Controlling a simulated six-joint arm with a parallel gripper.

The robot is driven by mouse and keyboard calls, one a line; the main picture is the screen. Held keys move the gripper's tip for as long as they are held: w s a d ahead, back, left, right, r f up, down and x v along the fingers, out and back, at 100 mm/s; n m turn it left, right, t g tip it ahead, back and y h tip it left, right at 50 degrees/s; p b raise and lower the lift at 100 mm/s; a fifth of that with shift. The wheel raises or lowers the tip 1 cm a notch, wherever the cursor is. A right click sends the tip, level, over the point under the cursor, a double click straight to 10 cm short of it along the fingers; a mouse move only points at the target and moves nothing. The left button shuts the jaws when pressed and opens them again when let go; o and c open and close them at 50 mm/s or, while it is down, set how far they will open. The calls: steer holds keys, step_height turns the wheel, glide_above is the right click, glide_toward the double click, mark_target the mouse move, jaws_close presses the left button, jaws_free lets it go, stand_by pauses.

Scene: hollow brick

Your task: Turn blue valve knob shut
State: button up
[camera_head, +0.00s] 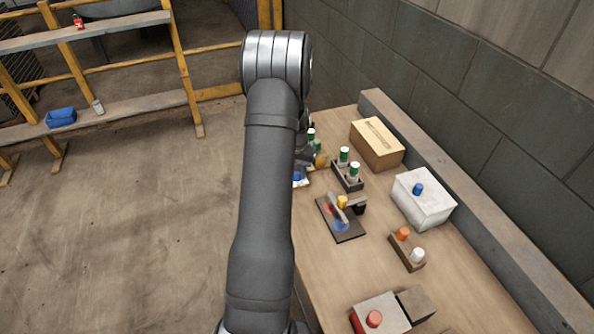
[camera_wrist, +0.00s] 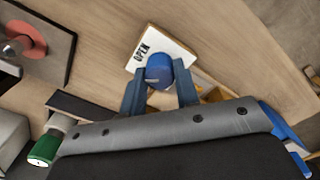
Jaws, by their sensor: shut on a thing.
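The blue valve knob (camera_wrist: 158,72) is a short rounded blue cylinder beside a white plate (camera_wrist: 176,50) marked "OPEN" in the wrist view. My gripper (camera_wrist: 160,84) has one finger on each side of the knob and is shut on it. The knob's lower part is partly hidden by the fingers and the gripper body. In the head view, a small blue patch of the knob (camera_head: 297,176) shows just right of my arm, over the white plate. My gripper is mostly hidden behind my arm there.
A block with orange and white knobs (camera_head: 406,253) is nearer. A wall bounds the right.

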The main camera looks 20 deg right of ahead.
steer(key=n, duration=0.5)
steer(key=shift+n, duration=0.3)
steer(key=n, duration=0.4)
steer(key=shift+n, duration=0.4)
steer(key=o, duration=1)
steer(key=shift+c, duration=0.2)
step_height(320, 180, up, 17)
steer(key=shift+r, duration=0.2)
